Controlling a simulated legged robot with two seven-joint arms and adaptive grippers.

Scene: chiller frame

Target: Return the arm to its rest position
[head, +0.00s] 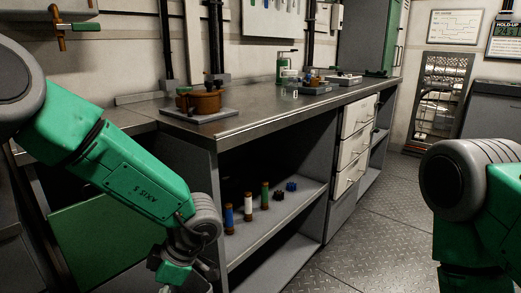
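My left arm (125,175) comes in from the left and reaches down in front of the near end of the workbench. Its wrist ends at the bottom edge, where only a small part near the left gripper shows; the fingers are cut off or too unclear to read. My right arm (485,225) is at the right edge, bent downward over the floor. Its lower part and gripper are out of the picture.
A metal workbench (260,122) runs from the left to the back right. Several small cylinders stand on the lower shelf (262,232). White drawers (354,148) face the open floor (375,235).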

